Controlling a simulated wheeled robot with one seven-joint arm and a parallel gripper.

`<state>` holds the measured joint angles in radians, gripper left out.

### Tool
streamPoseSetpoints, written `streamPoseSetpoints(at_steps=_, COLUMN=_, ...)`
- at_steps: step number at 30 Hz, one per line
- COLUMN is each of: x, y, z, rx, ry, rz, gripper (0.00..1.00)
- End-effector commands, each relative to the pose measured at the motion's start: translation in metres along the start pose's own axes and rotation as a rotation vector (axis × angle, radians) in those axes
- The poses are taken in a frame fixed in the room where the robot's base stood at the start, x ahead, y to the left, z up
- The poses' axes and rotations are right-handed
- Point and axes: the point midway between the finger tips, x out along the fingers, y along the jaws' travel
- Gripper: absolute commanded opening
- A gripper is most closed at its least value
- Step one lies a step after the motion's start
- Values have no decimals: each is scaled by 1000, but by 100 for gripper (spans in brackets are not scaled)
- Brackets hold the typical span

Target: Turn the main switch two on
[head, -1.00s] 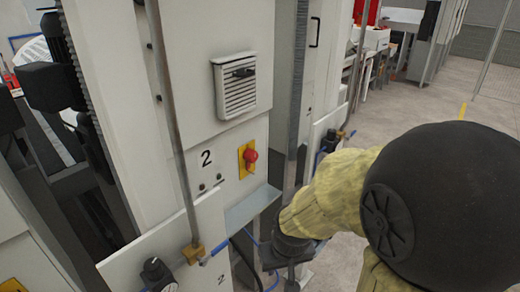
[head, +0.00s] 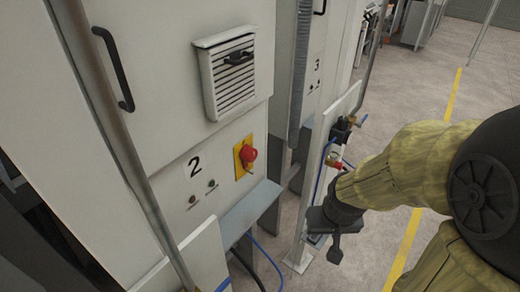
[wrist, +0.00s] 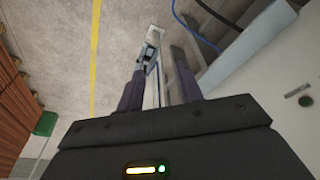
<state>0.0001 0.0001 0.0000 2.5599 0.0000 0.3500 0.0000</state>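The main switch two (head: 248,157) is a red knob on a yellow plate, on the pale cabinet front marked with a black "2" (head: 195,167). It is at the middle of the head view; its exact turned position is too small to tell. My gripper (head: 335,252) is dark, lower and to the right of the switch, clearly apart from it. In the wrist view my gripper (wrist: 160,78) has its two fingers spread with nothing held between them. The switch does not show in the wrist view.
A grey ledge (head: 237,217) sticks out below the switch. A white upright panel (head: 330,150) with valves and blue hose stands behind my gripper. A louvred vent (head: 228,72) is above the switch. Open concrete floor with a yellow line (head: 435,165) lies right.

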Motion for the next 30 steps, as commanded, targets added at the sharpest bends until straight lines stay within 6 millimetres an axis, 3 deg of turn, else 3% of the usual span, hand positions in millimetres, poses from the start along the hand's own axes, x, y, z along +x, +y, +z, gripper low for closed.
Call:
streamPoseSetpoints(at_steps=6, x=0, y=0, z=0, rx=0, ry=0, rz=0, gripper=38)
streamPoseSetpoints(at_steps=10, x=2, y=2, z=-4, rx=-5, ry=13, rz=5, gripper=63)
streamPoseSetpoints(at_steps=13, x=8, y=9, z=-17, rx=-24, ry=53, rz=20, gripper=63)
streamPoseSetpoints(at_steps=17, x=22, y=22, z=-50, rx=-84, ry=160, rz=43, gripper=63)
streamPoseSetpoints(at_steps=21, x=41, y=28, z=-95, rx=-184, ry=321, rz=31, gripper=63)
streamPoseSetpoints(at_steps=27, x=61, y=16, z=-147, rx=-320, ry=553, rz=-83, gripper=63)
streamPoseSetpoints(at_steps=30, x=68, y=5, z=-163, rx=-374, ry=662, rz=-178, gripper=63)
